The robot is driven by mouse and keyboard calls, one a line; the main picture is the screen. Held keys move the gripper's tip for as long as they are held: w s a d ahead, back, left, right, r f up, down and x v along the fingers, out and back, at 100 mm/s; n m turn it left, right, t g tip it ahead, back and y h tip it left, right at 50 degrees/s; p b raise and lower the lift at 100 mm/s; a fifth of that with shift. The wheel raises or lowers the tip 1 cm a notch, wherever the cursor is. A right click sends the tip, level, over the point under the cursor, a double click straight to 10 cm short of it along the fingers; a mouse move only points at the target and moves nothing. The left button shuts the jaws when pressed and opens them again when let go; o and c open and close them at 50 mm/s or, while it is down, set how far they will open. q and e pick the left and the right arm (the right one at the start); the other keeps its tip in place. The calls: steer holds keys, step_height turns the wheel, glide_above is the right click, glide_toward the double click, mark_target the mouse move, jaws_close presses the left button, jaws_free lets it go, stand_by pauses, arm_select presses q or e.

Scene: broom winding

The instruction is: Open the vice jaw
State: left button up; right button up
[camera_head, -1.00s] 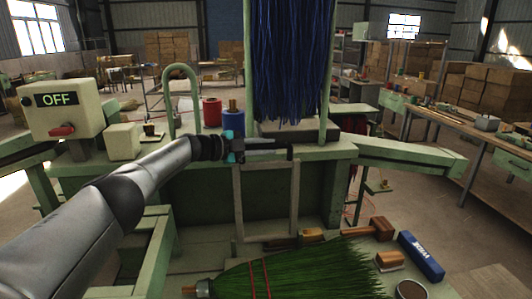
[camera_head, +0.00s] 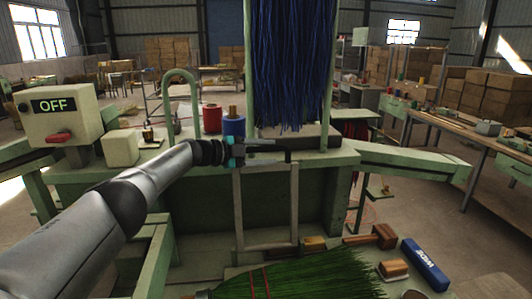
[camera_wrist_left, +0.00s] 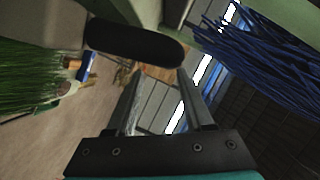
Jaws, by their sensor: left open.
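My left gripper (camera_head: 272,152) is open and empty at the front edge of the green bench, below the hanging blue bristles (camera_head: 290,70). A dark rounded handle (camera_head: 288,157) is just beyond its fingertips, at the top of a pale upright frame (camera_head: 296,205). In the left wrist view the handle (camera_wrist_left: 130,42) lies across the area ahead of the two open fingers (camera_wrist_left: 160,85), and nothing is between them. I cannot tell whether the fingers touch the handle. The vice jaw itself cannot be made out clearly. My right gripper is not in view.
A control box marked OFF (camera_head: 62,115) stands left on the bench. A green broom (camera_head: 300,278), a mallet (camera_head: 372,238) and a blue block (camera_head: 424,262) lie in front at lower right.

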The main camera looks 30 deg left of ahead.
arm_select(q)
steer(key=shift+a, duration=0.1)
steer(key=v, duration=1.5)
steer(key=shift+s, duration=0.2)
stand_by(0.4)
